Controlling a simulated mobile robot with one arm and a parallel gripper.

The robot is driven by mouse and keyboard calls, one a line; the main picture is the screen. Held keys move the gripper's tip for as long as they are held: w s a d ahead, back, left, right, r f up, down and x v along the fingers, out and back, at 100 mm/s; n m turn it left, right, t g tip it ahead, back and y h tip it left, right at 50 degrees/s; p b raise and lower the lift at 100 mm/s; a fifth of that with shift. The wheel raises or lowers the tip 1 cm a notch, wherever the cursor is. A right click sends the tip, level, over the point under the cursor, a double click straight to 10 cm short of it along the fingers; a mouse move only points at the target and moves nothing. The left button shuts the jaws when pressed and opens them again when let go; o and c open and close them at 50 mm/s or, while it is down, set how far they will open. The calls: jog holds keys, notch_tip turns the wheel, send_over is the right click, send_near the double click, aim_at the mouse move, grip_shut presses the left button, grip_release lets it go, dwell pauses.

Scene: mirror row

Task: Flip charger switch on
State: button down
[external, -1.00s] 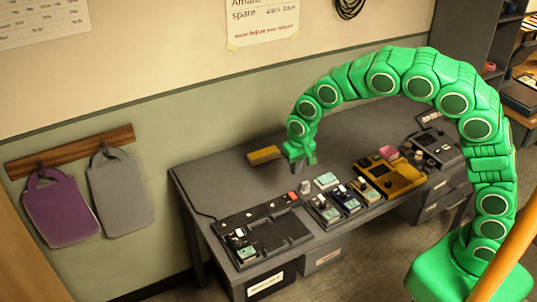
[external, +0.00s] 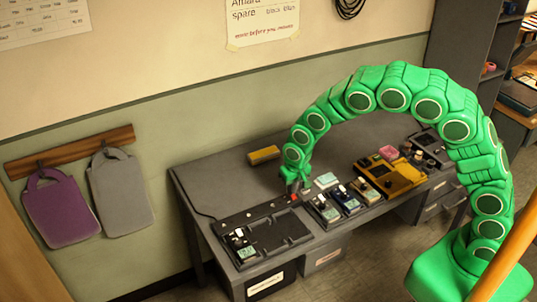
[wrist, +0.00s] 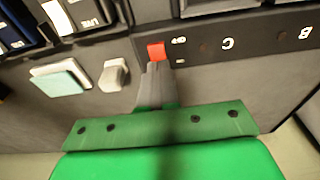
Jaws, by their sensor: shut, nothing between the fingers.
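The charger is a dark tray (external: 285,243) at the desk's left end, with a label strip along its back. In the wrist view its strip (wrist: 262,42) carries letters such as B and C. A red switch (wrist: 156,51) sits on the strip's end. My gripper (external: 293,190) is low over that end in the external view and covers most of the switch there. In the wrist view my gripper (wrist: 155,68) is shut and empty, its fingertips right at the red switch's near edge. I cannot tell if they touch, nor which way the switch is set.
A small white block (wrist: 113,75) and a pale green-topped box (wrist: 60,78) lie left of the fingers in the wrist view. Several pedals, including a yellow one (external: 395,182), stand on the desk's right. The desk's back middle (external: 220,180) is clear.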

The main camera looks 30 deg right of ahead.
aim_at(297, 200)
jog(key=shift+f, duration=0.1)
jog(key=shift+w+f+g, duration=0.3)
jog(key=shift+f+g, duration=0.2)
jog(key=shift+g, duration=0.5)
jog(key=shift+s+f, duration=0.1)
jog(key=shift+s, duration=0.05)
jog(key=shift+s+f, duration=0.1)
jog(key=shift+s+d+f, duration=0.1)
jog(key=shift+s, duration=0.55)
jog(key=shift+s+d+f, duration=0.1)
jog(key=shift+s, duration=0.55)
jog(key=shift+r, duration=0.1)
notch_tip(297, 200, up, 16)
jog(key=w, duration=0.2)
jog(key=shift+a+f, duration=0.25)
